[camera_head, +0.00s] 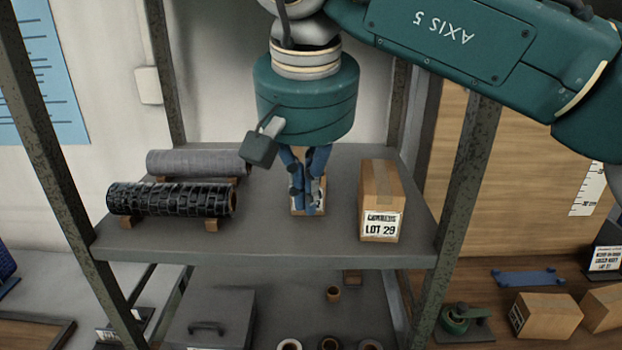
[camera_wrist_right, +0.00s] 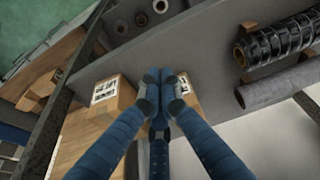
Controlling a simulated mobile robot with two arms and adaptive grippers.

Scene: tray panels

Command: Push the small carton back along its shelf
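The small carton (camera_wrist_right: 190,97) is tan with a white label and stands on the upper grey shelf (camera_head: 240,236). In the head view it is mostly hidden behind the blue fingers of my right gripper (camera_head: 305,196). In the right wrist view the fingertips (camera_wrist_right: 163,88) are close together with nothing between them, right at the carton's labelled side. I cannot tell whether they touch it. My left gripper is not in view.
A taller carton (camera_head: 381,193) marked LOT 29 stands to the right on the same shelf. A black patterned roll (camera_head: 170,199) and a grey roll (camera_head: 196,163) lie on the left. Rack posts (camera_head: 467,165) frame the shelf. A lower shelf holds a grey box (camera_head: 210,312).

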